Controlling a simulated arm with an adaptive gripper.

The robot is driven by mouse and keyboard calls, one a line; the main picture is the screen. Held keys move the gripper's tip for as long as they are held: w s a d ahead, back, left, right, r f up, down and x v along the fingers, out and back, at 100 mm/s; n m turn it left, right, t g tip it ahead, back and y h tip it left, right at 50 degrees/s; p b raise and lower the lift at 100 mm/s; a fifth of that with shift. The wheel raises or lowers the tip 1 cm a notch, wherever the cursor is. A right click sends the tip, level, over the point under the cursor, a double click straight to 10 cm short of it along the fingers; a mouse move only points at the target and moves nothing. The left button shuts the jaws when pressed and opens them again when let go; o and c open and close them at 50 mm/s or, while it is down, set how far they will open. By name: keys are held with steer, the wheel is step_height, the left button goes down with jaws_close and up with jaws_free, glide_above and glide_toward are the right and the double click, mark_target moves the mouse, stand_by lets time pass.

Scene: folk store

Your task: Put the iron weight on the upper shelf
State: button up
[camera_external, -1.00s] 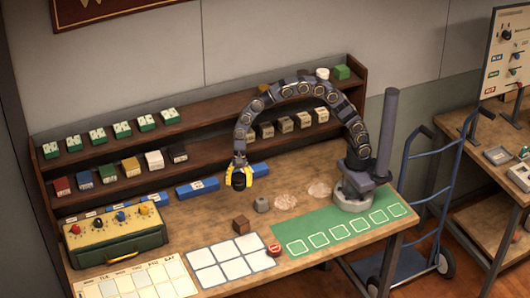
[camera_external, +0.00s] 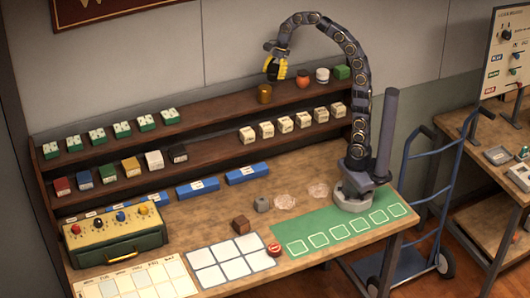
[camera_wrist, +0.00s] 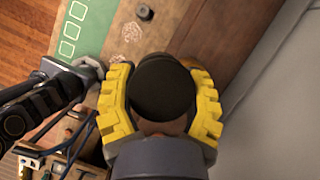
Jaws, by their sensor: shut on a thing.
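My gripper (camera_external: 274,68) is shut on a dark, round-topped thing that looks like the iron weight (camera_external: 272,70). In the wrist view the weight's flat black top (camera_wrist: 162,86) fills the space between the yellow fingers (camera_wrist: 163,105). The gripper points down and holds the weight in the air, above the height of the upper shelf (camera_external: 215,109). In the external view it appears between a brown jar and a red-orange pot on that shelf. How far it is over the shelf in depth is hard to tell.
The upper shelf carries several green boxes (camera_external: 122,129) at left, then a bare stretch, the brown jar (camera_external: 264,94), the red-orange pot (camera_external: 303,79), a white jar (camera_external: 322,76) and a green block (camera_external: 342,72). A brown cube (camera_external: 240,225) and grey piece (camera_external: 261,204) stand on the table.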

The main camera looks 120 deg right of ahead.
steer(key=shift+d+r, duration=0.1)
steer(key=shift+d, duration=0.15)
steer(key=w+d+f, duration=0.4)
steer(key=w+d, duration=0.2)
glide_above(237, 103)
steer(key=s, duration=0.2)
steer(key=f, duration=0.4)
steer(key=shift+w+a+f, duration=0.2)
steer(key=shift+a, duration=0.05)
steer(key=shift+w+d+f, duration=0.3)
steer(key=shift+w+f, duration=0.05)
steer(key=shift+f, duration=0.2)
steer(key=shift+w+f, duration=0.1)
steer(key=shift+f, duration=1.45)
steer(key=shift+f, duration=0.2)
steer(key=o, duration=1.1)
